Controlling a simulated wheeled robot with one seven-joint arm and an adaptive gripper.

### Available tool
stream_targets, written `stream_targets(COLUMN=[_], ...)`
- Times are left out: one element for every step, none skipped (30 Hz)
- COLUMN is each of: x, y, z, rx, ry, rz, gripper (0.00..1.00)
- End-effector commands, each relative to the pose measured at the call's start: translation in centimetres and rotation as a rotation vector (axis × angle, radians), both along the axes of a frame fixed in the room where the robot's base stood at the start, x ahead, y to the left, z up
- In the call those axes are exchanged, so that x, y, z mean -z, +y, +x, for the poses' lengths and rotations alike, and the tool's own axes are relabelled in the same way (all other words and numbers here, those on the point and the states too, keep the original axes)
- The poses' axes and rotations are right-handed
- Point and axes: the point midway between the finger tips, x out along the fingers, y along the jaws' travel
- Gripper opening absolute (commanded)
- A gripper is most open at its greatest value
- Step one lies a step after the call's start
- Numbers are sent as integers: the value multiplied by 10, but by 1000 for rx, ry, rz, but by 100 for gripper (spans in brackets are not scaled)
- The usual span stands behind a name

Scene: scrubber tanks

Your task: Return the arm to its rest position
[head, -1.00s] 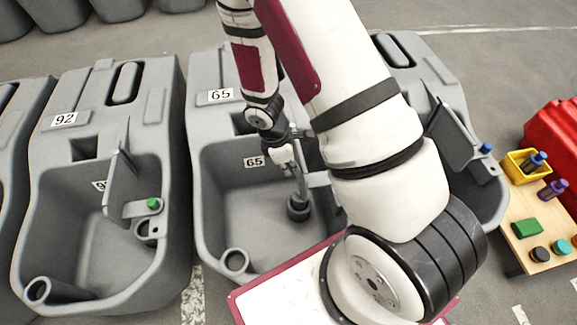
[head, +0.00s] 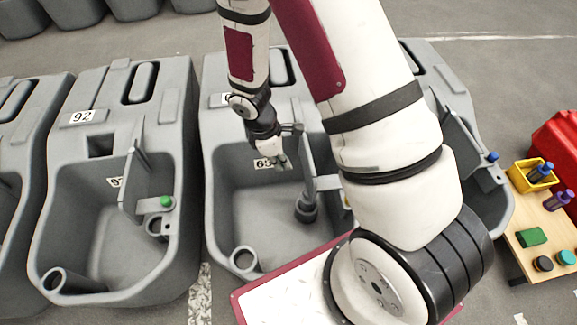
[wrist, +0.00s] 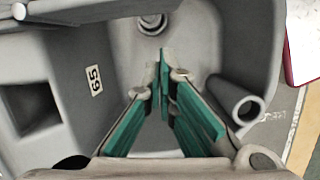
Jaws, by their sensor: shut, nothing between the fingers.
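My gripper (head: 282,163) hangs above the basin of the grey tank (head: 222,205) labelled 65. It is shut and empty, apart from the tank's walls as far as I can tell. In the wrist view the green-padded fingers of my gripper (wrist: 164,85) meet at their tips. The tank's label (wrist: 93,80) and its round tube (wrist: 236,100) show beside them. My white arm with dark red panels reaches over the tank and hides much of its right side.
A grey tank (head: 95,260) labelled 92 stands to the left, with a green cap (head: 166,201) on its fitting. At right, a small wooden table (head: 535,255) holds a yellow bin (head: 525,178), bottles and caps. A red box (head: 560,140) is behind it. Open floor lies beyond the tanks.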

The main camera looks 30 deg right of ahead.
Motion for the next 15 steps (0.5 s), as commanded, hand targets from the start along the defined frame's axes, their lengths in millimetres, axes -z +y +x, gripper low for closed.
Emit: stream_targets(x=[-12,-16,-21,-24,-27,-30,-32,-33,-34,-35,-36,-36,-36,-36,-35], y=[2,3,5,5,6,7,7,8,8,9,9,9,9,9,9], z=[1,2,2,2,2,3,3,3,3,3,3,3,3,3,3], rx=[0,0,0,0,0,1,1,1,1,0,0,0,0,0,0], ry=[-3,-3,-2,-3,-3,-2,-2,-2,-2,0,0,0,0,0,0], rz=[2,1,0,1,1,0,0,0,0,1,1,1,0,0,0], gripper=[0,0,0,0,0,0,0,0,0,0,0,0,0,0,0])
